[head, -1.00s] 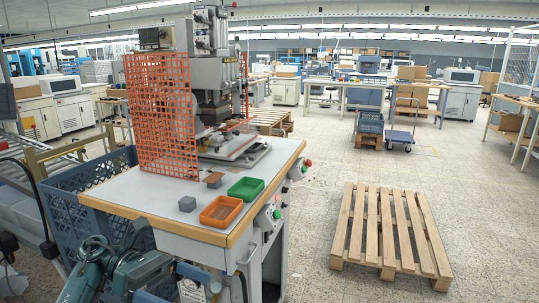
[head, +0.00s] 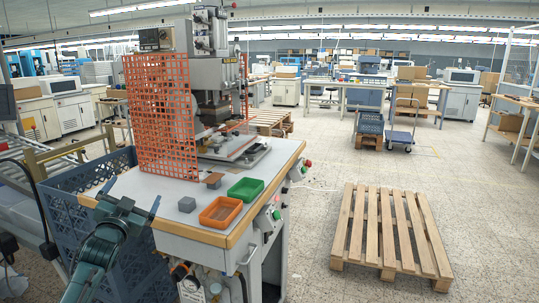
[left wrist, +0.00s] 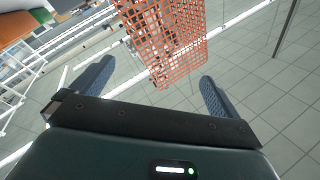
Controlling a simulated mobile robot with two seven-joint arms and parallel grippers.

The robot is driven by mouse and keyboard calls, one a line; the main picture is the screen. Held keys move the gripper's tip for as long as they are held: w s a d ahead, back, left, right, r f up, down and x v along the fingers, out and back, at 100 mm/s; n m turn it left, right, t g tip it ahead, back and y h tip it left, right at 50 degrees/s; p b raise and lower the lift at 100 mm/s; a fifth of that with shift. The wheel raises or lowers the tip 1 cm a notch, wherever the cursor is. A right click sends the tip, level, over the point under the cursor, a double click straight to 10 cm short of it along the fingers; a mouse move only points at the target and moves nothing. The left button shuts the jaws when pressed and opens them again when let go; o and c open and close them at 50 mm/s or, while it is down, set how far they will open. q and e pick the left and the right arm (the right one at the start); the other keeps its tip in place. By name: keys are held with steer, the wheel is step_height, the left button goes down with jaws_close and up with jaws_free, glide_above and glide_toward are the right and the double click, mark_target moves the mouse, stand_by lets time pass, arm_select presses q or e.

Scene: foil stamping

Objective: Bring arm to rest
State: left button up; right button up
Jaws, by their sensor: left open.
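My left gripper (head: 131,194) is open and empty. It is over the front left corner of the press table (head: 150,190), its fingers pointing up and away from me. In the left wrist view the two dark ribbed fingers (left wrist: 155,75) stand wide apart with nothing between them. The orange grid guard (left wrist: 165,35) shows beyond them, and tiled floor lies behind. My right gripper is in neither view.
The orange guard (head: 160,115) and the press (head: 215,85) stand on the table. A blue crate (head: 75,205) is left. A pallet (head: 375,235) lies on open floor at right.

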arm_select(q)
steer(key=s+d+f+n+g+h, duration=0.1)
steer(key=s+d+f+g, duration=0.2)
steer(key=f, duration=0.4)
steer(key=s+d+f+g, duration=0.1)
steer(key=s+d+f, duration=0.2)
steer(key=s+f, duration=0.3)
steer(key=s+d+f+n+g+h, duration=0.1)
steer(key=s+d+f, duration=0.2)
steer(key=f, duration=0.5)
steer(key=s+d+f+g, duration=0.1)
steer(key=s+d+f, duration=0.2)
steer(key=s, duration=0.6)
steer(key=s+d+f+g+h, duration=0.1)
steer(key=s+d+f+g, duration=0.1)
steer(key=s, duration=0.7)
steer(key=s+d+f+g+h, duration=0.1)
steer(key=s+d+f, duration=0.4)
steer(key=s, duration=0.4)
steer(key=shift+s+d+n, duration=0.25)
steer(key=shift+d+n, duration=0.15)
steer(key=shift+d, duration=0.25)
steer(key=shift+c, duration=0.6)
